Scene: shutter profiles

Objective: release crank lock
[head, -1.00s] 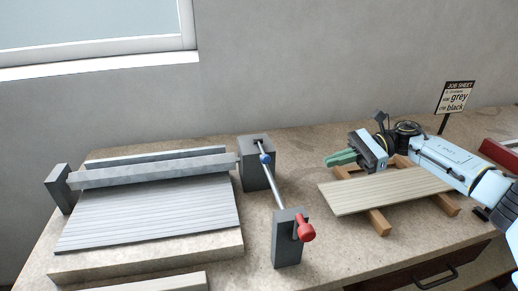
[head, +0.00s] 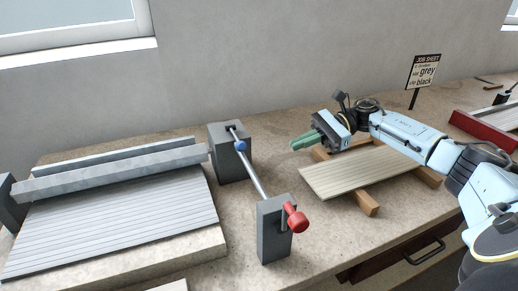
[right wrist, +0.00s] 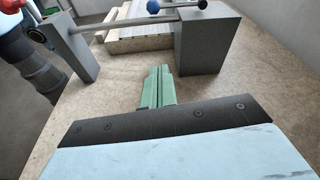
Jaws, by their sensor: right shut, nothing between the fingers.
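A crank assembly stands mid-table in the head view: a slim metal rod (head: 254,176) runs between a grey rear block (head: 228,157) and a grey front post (head: 273,228). A red knob (head: 297,220) sits on the front post, and a blue ball (head: 241,145) sits near the rear block. The right wrist view shows the blue ball (right wrist: 201,4), a dark ball (right wrist: 153,7) and the red knob (right wrist: 11,8). My right gripper (head: 297,142), with green fingers, is shut and empty, right of the rear block and apart from it. My left gripper is out of view.
A grey slatted panel (head: 120,225) with a long bar lies on a base at left. A beige slatted panel (head: 345,174) rests on wooden supports below my right gripper. A job sheet sign (head: 424,72) stands behind. A red tray (head: 485,130) is far right.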

